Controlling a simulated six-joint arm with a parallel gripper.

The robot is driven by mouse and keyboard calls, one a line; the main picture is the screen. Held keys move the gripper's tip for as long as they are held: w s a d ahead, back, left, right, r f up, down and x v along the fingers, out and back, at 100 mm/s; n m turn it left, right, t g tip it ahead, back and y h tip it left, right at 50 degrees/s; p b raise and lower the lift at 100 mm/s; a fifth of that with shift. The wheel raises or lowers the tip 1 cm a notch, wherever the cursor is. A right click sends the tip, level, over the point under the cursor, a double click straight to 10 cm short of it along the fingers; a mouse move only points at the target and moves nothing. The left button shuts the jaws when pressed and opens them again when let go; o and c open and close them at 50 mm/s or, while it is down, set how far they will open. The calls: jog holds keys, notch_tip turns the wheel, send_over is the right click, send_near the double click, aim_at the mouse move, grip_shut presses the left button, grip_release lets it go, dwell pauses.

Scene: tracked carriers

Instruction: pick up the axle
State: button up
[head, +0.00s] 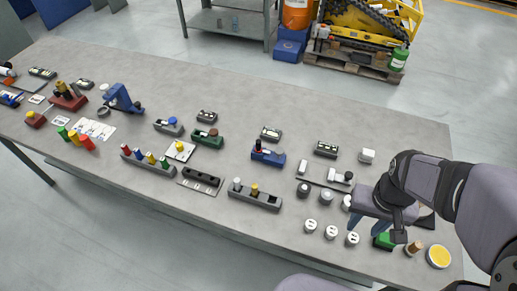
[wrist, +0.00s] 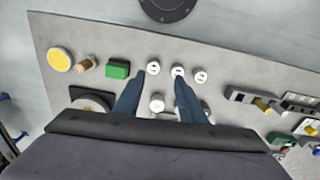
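My gripper (wrist: 160,82) is open, its two dark blue fingers spread with nothing held between them. In the wrist view a white cylinder (wrist: 157,103) shows in the gap between the fingers, below them on the table. In the head view my gripper is over the right part of the table and hides some of what lies under it. I cannot tell for certain which part is the axle. A thin dark rod (head: 315,184) lies flat left of my gripper, beside a white part with dark ends (head: 340,177).
Near the front edge stand white discs (head: 331,232), a green block (head: 384,241), a tan-topped cylinder (head: 413,248) and a yellow disc (head: 438,257). A grey holder (head: 256,199) with pegs and a blue carrier (head: 268,155) stand farther left. The back right of the table (head: 415,135) is clear.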

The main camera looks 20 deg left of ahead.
jog(key=w+a+n, duration=0.1)
jog(key=w+a, duration=0.4)
jog(key=w, duration=0.3)
jog(key=n+t+y+b, duration=0.2)
jog(key=n+t, duration=0.2)
send_over(259, 142)
jog(key=s, duration=0.2)
notch_tip(259, 142, down, 4)
jog(key=shift+d+p+x, duration=0.2)
jog(key=shift+p+x, duration=0.55)
jog(key=shift+x, duration=0.15)
jog(key=shift+d+p+x, duration=0.2)
jog(key=shift+p+x, duration=0.55)
jog(key=shift+x, duration=0.15)
jog(key=shift+p+x, duration=0.6)
jog(key=shift+x, duration=1.1)
jog(key=shift+s, duration=0.1)
jog(key=shift+c, duration=0.6)
grip_shut()
